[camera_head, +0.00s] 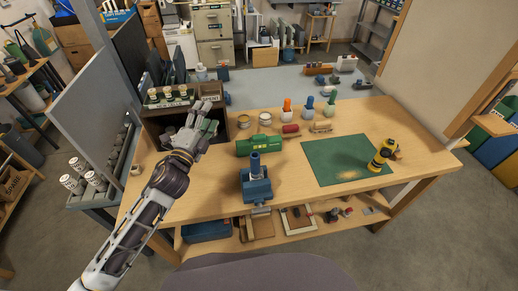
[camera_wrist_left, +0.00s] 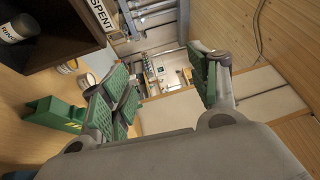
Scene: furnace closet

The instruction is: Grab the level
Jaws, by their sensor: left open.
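The level looks to be the green body (camera_head: 258,146) lying on the workbench (camera_head: 225,183), left of centre. A green piece with yellow marks shows at the left of the left wrist view (camera_wrist_left: 57,114), partly cut off by my finger; it seems to be the same thing. My left gripper (camera_head: 205,120) is above the bench, to the left of and behind the green body, near the dark shelf box. Its green-padded fingers stand apart in the left wrist view (camera_wrist_left: 165,90), with nothing between them. My right gripper is not in view.
A blue vise (camera_head: 256,187) stands at the front edge. Glue bottles (camera_head: 287,106) and small cans (camera_head: 265,119) stand behind the green body. A dark box (camera_head: 166,112) with jars is at the left. A green mat (camera_head: 342,161) with a yellow-black tool (camera_head: 381,156) lies right.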

